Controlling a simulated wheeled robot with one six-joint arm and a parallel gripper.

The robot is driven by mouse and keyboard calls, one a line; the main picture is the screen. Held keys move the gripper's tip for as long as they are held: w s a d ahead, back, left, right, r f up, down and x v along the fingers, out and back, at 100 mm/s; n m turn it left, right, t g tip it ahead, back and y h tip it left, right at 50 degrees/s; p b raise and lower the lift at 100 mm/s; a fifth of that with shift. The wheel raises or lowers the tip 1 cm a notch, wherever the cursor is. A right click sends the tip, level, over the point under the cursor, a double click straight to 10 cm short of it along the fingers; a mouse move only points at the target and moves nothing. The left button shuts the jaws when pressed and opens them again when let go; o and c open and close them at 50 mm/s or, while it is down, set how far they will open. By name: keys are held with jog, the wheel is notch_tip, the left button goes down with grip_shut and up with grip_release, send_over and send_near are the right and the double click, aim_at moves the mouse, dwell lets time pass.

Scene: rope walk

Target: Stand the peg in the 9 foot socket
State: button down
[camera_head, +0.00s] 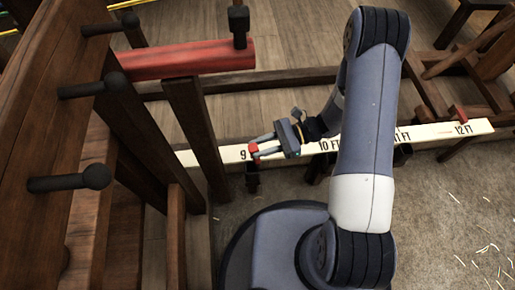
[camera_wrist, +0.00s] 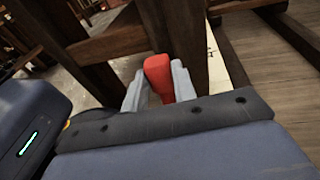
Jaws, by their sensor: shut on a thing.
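The red peg (camera_head: 253,149) is between the fingertips of my gripper (camera_head: 260,148), at the white measuring board (camera_head: 206,155) just right of the 9 mark. In the wrist view the peg (camera_wrist: 157,72) shows its rounded red end between the two grey fingers of my gripper (camera_wrist: 158,88), which is shut on it. A dark bracket (camera_head: 252,180) hangs from the board's near edge, right below the peg. The 9 foot socket's opening is hidden by the peg and fingers. I cannot tell whether the peg's lower end is inside it.
Another red peg (camera_head: 459,112) stands near the 12 FT mark. A wooden frame with dark pegs (camera_head: 95,177) fills the left, with a red bar (camera_head: 185,59) above the board. Grey floor (camera_head: 440,215) is open at the lower right.

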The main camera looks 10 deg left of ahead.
jog(key=shift+w+a+f+m+t+y+b, duration=0.25)
jog(key=shift+w+f+t+y+b, duration=0.15)
jog(key=shift+f+b, duration=1.6)
jog(key=shift+w+a+f+m+t+y+b, duration=0.25)
jog(key=shift+w+f+m+t+b, duration=0.1)
jog(key=shift+f+b, duration=1.6)
jog(key=shift+w+a+f+m+t+y+b, duration=0.2)
jog(key=shift+w+f+t+y+b, duration=0.2)
jog(key=shift+f+b, duration=1.6)
jog(key=shift+f, duration=0.1)
jog(key=c, duration=1.1)
grip_release()
jog(key=shift+d, duration=0.1)
jog(key=p+v, duration=0.3)
jog(key=v, duration=0.7)
jog(key=shift+w+d+p, duration=0.15)
jog(key=shift+d+p, duration=0.15)
jog(key=shift+d, duration=0.05)
